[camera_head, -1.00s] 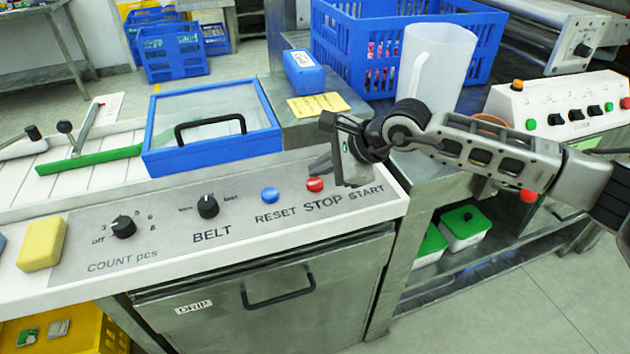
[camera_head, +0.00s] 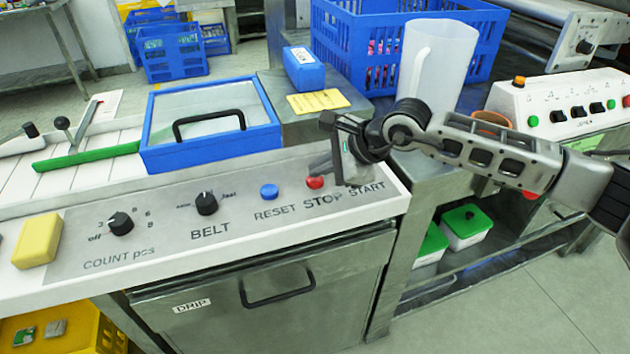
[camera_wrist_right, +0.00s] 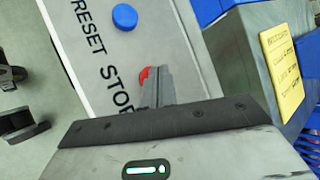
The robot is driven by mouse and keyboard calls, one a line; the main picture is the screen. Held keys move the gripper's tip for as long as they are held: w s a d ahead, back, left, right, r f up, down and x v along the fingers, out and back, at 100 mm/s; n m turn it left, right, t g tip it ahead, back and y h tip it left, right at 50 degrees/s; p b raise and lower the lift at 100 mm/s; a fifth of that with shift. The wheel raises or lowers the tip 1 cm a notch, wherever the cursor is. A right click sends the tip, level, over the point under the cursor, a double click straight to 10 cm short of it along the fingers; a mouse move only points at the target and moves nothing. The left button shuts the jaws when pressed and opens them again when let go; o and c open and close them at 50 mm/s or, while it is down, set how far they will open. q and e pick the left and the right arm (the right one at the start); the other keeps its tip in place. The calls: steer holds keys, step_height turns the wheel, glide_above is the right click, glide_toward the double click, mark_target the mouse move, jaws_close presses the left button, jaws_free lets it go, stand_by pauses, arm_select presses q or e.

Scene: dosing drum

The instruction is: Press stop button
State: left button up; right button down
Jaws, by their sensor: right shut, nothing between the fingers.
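The red stop button (camera_head: 315,182) is on the panel above the word STOP, right of the blue reset button (camera_head: 269,191). My right gripper (camera_head: 318,170) is shut and empty, with its fingertips at the red button in the head view. In the right wrist view the shut fingers (camera_wrist_right: 158,85) partly cover the red button (camera_wrist_right: 145,75). I cannot tell whether the fingertips touch it. The start button is hidden behind my right gripper. My left gripper is not in view.
The panel also carries a belt knob (camera_head: 206,203) and a count knob (camera_head: 120,223). A blue-framed lid (camera_head: 262,140) stands behind the buttons. A yellow block (camera_head: 38,240) sits at the left. A white jug (camera_head: 447,65) stands behind my right arm.

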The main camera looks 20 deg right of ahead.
mark_target(321, 181)
steer(key=shift+f+b, duration=0.5)
stand_by(0.8)
steer(key=shift+r, duration=0.1)
steer(key=shift+r+p, duration=0.35)
steer(key=shift+r, duration=0.45)
steer(key=shift+r+p, duration=1.25)
steer(key=shift+r, duration=1.3)
